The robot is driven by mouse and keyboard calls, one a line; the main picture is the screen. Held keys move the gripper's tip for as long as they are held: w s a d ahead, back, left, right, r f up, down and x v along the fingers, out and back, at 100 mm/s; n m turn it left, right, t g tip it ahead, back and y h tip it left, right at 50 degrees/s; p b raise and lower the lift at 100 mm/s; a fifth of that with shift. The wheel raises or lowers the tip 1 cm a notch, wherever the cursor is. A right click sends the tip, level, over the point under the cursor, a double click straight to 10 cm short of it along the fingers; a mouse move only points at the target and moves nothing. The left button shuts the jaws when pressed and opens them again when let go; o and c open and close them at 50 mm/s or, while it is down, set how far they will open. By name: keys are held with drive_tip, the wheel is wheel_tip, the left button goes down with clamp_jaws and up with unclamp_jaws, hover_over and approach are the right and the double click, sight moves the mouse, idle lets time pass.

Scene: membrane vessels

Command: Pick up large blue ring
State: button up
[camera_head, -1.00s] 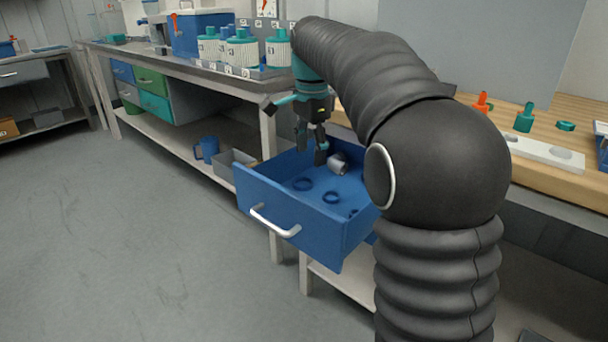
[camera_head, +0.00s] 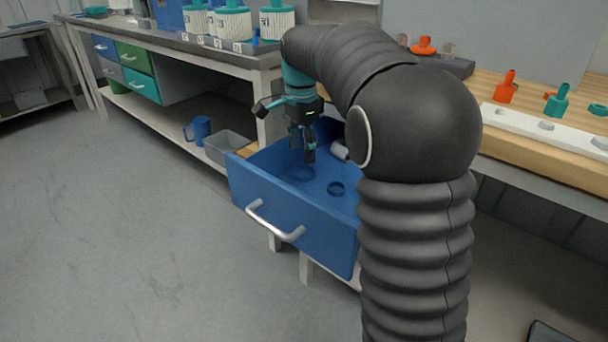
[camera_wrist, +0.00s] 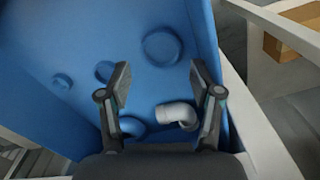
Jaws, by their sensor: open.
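Blue rings lie on the floor of the open blue drawer (camera_head: 285,222). The largest ring in the wrist view (camera_wrist: 161,46) lies just beyond my fingertips, near the drawer's side wall. A ring below my gripper in the head view (camera_head: 303,174) appears to be the same one. A smaller ring (camera_head: 336,188) lies to its right; smaller round blue pieces show in the wrist view (camera_wrist: 104,70) (camera_wrist: 62,82). My gripper (camera_head: 303,158) hangs above the drawer floor, fingers apart with nothing between the tips (camera_wrist: 160,72).
A grey pipe elbow (camera_wrist: 178,114) lies in the drawer, close to my right finger in the wrist view. Another blue round piece (camera_wrist: 132,126) is partly hidden by my left finger. The drawer walls surround my gripper's work space. A grey bin (camera_head: 228,147) stands on the shelf to the left.

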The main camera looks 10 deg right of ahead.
sight(304, 175)
drive_tip(key=f, duration=0.4)
drive_tip(key=shift+w+d+f, duration=0.15)
drive_tip(key=shift+d+f, duration=0.05)
drive_tip(key=shift+d, duration=0.1)
drive_tip(key=shift+f, duration=0.6)
drive_tip(key=c, duration=0.4)
